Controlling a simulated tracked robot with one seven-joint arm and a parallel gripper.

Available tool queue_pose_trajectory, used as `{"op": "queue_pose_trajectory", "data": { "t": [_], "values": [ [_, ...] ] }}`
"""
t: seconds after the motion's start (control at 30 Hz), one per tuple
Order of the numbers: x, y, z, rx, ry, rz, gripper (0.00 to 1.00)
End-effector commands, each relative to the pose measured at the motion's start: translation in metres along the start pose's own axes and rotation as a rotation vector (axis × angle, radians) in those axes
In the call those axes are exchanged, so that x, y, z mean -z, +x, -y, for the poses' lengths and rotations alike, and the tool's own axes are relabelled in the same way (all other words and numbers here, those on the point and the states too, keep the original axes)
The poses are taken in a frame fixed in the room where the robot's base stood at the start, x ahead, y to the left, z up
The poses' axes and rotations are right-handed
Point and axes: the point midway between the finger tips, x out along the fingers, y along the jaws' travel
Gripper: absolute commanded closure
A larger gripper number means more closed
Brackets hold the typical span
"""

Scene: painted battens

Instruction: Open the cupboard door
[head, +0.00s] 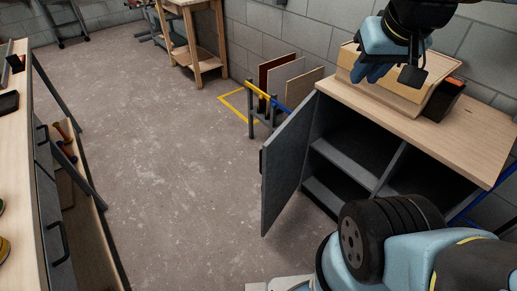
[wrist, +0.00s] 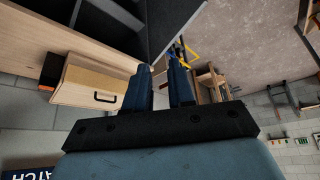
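The grey cupboard (head: 350,108) with a pale wooden top stands at the right in the head view. Its door (head: 286,168) is swung well out from the front, with a dark handle (head: 262,160) at its outer edge. Dark shelves and an upright divider show inside. My gripper (head: 372,74) is above the cupboard top, apart from the door and handle. In the wrist view my gripper (wrist: 160,70) has its two dark blue fingers apart with nothing between them. The cupboard also shows in the wrist view (wrist: 70,32); I cannot make out the handle there.
A wooden case (head: 385,78) with a dark handle (wrist: 105,98) sits on the cupboard top, close to my gripper. A rack of panels (head: 285,85) stands beyond the door, near yellow floor tape. A workbench (head: 45,170) is at the left. The floor between is clear.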

Motion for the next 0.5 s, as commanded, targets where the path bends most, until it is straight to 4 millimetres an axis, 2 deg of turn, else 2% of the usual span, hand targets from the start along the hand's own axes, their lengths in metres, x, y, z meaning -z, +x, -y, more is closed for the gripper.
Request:
{"op": "queue_pose_trajectory", "data": {
  "t": [0.2,0.27,0.5],
  "values": [
    [0.007,0.004,0.002,0.006,0.029,0.016,0.77],
    [0.013,0.009,-0.008,0.010,0.063,0.031,0.77],
    [0.050,0.046,0.005,0.011,0.273,0.129,0.77]
  ]
}}
